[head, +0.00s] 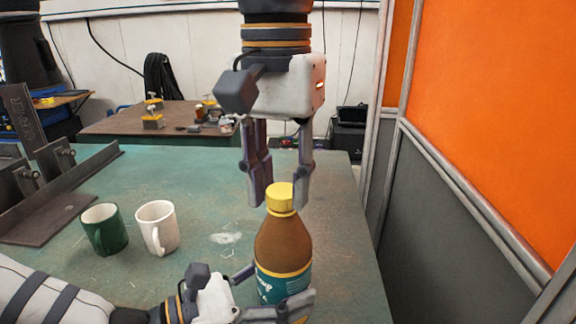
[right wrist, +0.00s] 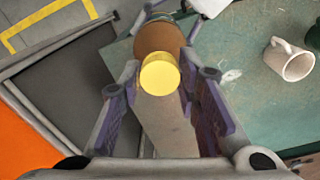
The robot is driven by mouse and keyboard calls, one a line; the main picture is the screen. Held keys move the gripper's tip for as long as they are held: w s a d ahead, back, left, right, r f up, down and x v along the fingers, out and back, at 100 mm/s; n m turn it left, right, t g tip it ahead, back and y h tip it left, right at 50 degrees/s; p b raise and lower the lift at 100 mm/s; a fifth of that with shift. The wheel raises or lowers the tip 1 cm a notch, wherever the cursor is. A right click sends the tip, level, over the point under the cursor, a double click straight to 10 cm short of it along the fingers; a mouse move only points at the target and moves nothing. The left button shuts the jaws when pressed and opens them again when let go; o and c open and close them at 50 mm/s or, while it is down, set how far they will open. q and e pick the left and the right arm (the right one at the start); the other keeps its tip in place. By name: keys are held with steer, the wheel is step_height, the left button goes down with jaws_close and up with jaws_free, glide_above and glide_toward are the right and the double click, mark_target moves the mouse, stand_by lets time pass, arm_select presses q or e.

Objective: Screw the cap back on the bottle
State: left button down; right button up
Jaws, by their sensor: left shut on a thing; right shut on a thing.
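A brown bottle (head: 283,245) with a teal label and yellow band stands upright on the green table. The yellow cap (head: 279,197) sits on top of its neck; I cannot tell how far it is threaded. My left gripper (head: 276,286) is shut around the bottle's lower part, its fingers covering some of the label. My right gripper (head: 279,202) points straight down from above and is shut on the cap, one finger on each side. In the right wrist view the cap (right wrist: 160,74) lies between the fingers, with the brown bottle (right wrist: 160,38) beyond it.
A green mug (head: 105,231) and a white mug (head: 158,226) stand left of the bottle. Dark steel angle pieces (head: 62,190) lie at the far left. An orange and grey partition (head: 480,130) rises on the right. A second table (head: 120,122) stands behind.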

steer(key=o, duration=0.7)
steer(key=shift+r, duration=0.1)
steer(key=shift+r, duration=2.2)
steer(key=shift+c, duration=0.5)
